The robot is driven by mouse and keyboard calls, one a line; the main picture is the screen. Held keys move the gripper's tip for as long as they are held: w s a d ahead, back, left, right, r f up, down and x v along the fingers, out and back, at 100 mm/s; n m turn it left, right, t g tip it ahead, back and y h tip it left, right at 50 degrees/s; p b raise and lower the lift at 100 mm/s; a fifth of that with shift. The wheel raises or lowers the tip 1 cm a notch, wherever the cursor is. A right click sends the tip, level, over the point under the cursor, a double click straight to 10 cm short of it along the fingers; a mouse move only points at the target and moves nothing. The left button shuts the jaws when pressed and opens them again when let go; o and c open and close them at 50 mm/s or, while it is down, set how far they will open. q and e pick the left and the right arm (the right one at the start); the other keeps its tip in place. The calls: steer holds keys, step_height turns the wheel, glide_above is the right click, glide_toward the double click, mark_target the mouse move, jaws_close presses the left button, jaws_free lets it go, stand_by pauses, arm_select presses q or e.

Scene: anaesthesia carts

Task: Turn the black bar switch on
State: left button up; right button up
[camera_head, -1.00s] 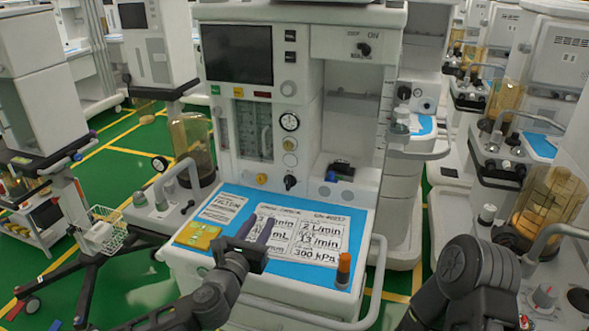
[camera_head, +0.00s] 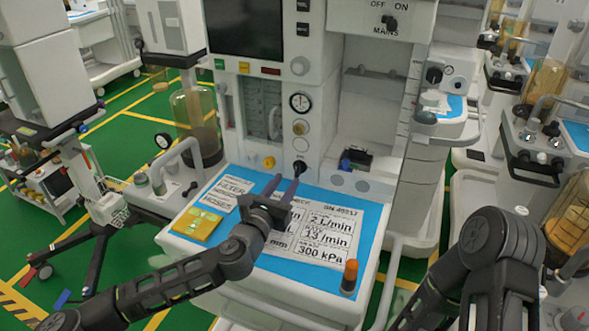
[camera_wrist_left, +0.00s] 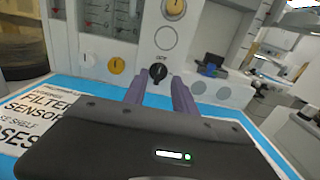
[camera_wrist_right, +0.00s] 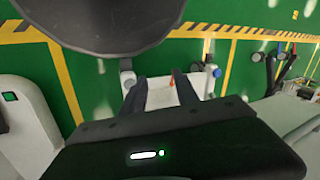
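A black bar switch (camera_head: 390,22) labelled OFF, ON and MAINS sits on the upper right of the anaesthesia machine's front; its setting is too small to tell. A second black knob (camera_head: 299,168) sits low on the front panel. In the left wrist view this lower knob (camera_wrist_left: 158,73) appears between my left fingertips. My left gripper (camera_head: 285,184) is open and empty above the blue worktop, pointing at the panel and short of the lower knob. My right gripper (camera_wrist_right: 165,90) is open and empty over the floor; the head view shows only my right arm.
The blue worktop (camera_head: 355,218) carries printed cards, a yellow pad (camera_head: 197,226) and an orange-topped cylinder (camera_head: 350,275) at its right. A glass canister (camera_head: 195,120) stands left of the panel. A recessed shelf (camera_head: 370,125) is below the MAINS switch.

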mark_target(296, 167)
arm_select(q)
steer(key=p+x, duration=0.1)
steer(key=x, duration=0.5)
steer(key=shift+w, duration=0.25)
jaws_close()
stand_by(0.3)
